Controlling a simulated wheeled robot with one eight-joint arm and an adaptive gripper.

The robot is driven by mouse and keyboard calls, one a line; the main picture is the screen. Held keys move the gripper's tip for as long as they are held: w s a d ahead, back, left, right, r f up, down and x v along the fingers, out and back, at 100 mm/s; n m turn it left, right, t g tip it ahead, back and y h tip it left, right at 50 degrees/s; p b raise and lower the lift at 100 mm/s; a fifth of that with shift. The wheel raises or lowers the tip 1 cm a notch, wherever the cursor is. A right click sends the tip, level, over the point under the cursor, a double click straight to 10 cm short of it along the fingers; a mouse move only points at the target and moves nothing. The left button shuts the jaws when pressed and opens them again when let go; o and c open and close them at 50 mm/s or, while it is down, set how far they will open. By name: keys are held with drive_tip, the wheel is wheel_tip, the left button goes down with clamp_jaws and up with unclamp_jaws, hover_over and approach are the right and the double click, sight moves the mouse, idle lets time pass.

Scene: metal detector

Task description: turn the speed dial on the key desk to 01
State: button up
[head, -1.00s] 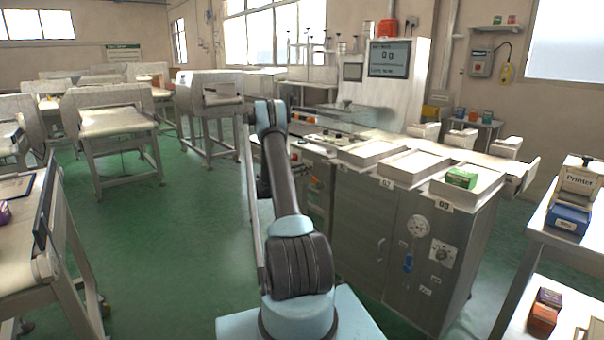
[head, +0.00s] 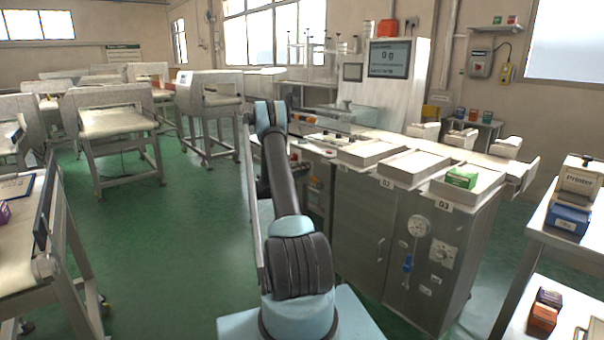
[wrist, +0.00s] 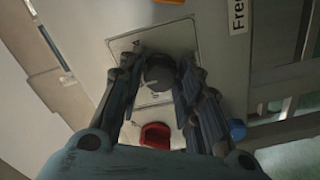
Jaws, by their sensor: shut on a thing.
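In the wrist view, a dark round dial (wrist: 160,72) sits on a light square plate (wrist: 121,44) on a pale panel. My gripper (wrist: 160,85) has its two fingers on either side of the dial and is shut on it. The dial's marks and its setting cannot be read, as the fingers cover much of the plate. In the head view my arm reaches away toward the machine, and the gripper and dial are hidden behind it.
In the wrist view a red button (wrist: 155,135) lies just below the dial, a blue knob (wrist: 237,129) to the right and an orange part (wrist: 169,1) at the top edge. A grey cabinet (head: 360,215) stands right of my arm.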

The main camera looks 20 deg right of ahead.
drive_tip(key=n, duration=1.2)
drive_tip(key=shift+w+a+f, duration=0.1)
drive_tip(key=shift+w+a, duration=0.1)
drive_tip(key=shift+w, duration=0.05)
drive_tip(key=shift+n, duration=0.3)
drive_tip(key=o, duration=1)
drive_tip(key=shift+f, duration=0.1)
drive_tip(key=shift+c, duration=0.2)
drive_tip(key=shift+o, duration=0.6)
drive_tip(key=shift+s+d, duration=0.1)
drive_tip(key=shift+d, duration=0.05)
drive_tip(key=v, duration=1.2)
